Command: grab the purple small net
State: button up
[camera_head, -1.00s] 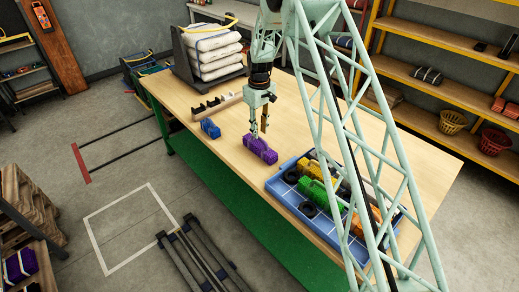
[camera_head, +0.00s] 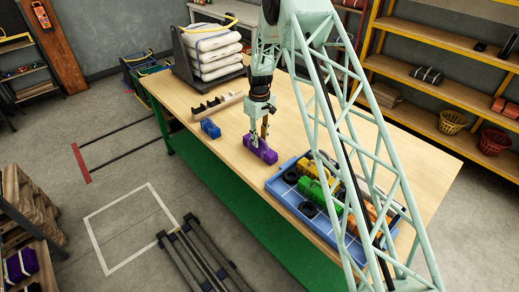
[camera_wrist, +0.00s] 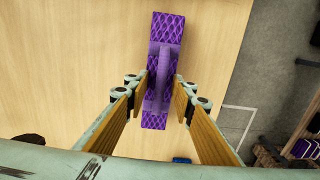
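The purple small net (camera_head: 261,150) lies on the wooden table, left of the blue tray. It also shows in the wrist view (camera_wrist: 167,42) as a long textured block with a raised ridge along its middle. My gripper (camera_head: 258,140) is right at the net from above. In the wrist view, my gripper (camera_wrist: 161,108) has its two fingers apart, one on each side of the ridge. The fingers look open, with gaps between them and the ridge. The net still rests on the table.
A blue tray (camera_head: 292,210) with yellow, green and orange nets and black rings stands to the right. A small blue net (camera_head: 210,128) and a notched wooden rack (camera_head: 216,105) lie to the left. White stacked sacks (camera_head: 214,50) stand at the back.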

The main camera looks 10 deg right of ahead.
dwell(0.5)
grip_shut()
jog(key=shift+r, duration=0.1)
jog(key=shift+r, duration=4.95)
